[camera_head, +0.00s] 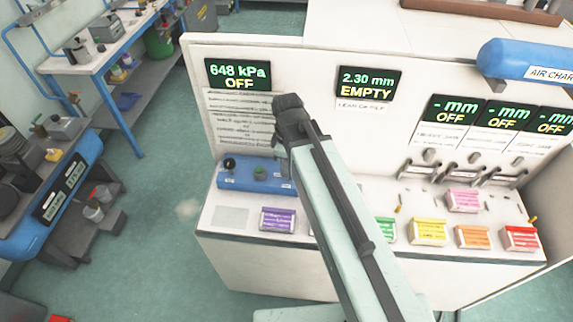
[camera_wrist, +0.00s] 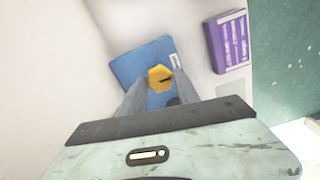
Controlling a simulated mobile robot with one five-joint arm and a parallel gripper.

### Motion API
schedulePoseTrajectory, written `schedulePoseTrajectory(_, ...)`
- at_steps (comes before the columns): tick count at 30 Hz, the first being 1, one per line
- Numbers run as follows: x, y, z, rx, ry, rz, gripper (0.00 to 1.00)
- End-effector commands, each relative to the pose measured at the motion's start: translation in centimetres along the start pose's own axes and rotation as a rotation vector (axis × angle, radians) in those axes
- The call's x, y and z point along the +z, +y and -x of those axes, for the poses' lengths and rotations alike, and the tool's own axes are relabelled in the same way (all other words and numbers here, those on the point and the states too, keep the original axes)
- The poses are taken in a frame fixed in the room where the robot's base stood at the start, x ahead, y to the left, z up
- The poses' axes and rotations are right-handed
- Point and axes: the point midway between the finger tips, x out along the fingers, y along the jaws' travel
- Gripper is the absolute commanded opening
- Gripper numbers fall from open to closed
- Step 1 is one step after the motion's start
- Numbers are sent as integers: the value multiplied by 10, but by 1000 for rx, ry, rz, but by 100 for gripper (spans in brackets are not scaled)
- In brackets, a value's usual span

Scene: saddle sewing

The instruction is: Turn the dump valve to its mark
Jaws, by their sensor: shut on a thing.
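A yellow six-sided knob (camera_wrist: 159,79), which I take to be the dump valve, sits on a blue block (camera_wrist: 128,66) in the wrist view. It has a short dark line on its face. My gripper (camera_wrist: 160,88) has one grey finger on each side of the knob and is shut on it. I cannot make out the mark.
A display (camera_head: 238,75) above the block reads 648 kPa OFF; another (camera_head: 369,81) reads 2.30 mm EMPTY. A purple box (camera_head: 278,220) stands in front of the block and also shows in the wrist view (camera_wrist: 228,42). Several coloured boxes and levers fill the console's right.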

Motion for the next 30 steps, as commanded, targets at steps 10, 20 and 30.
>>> schedulePoseTrajectory(10,1,1,0,2,2,-114,0)
schedulePoseTrajectory(20,1,2,0,2,0,-400,0)
schedulePoseTrajectory(30,1,2,0,2,-2,-723,0)
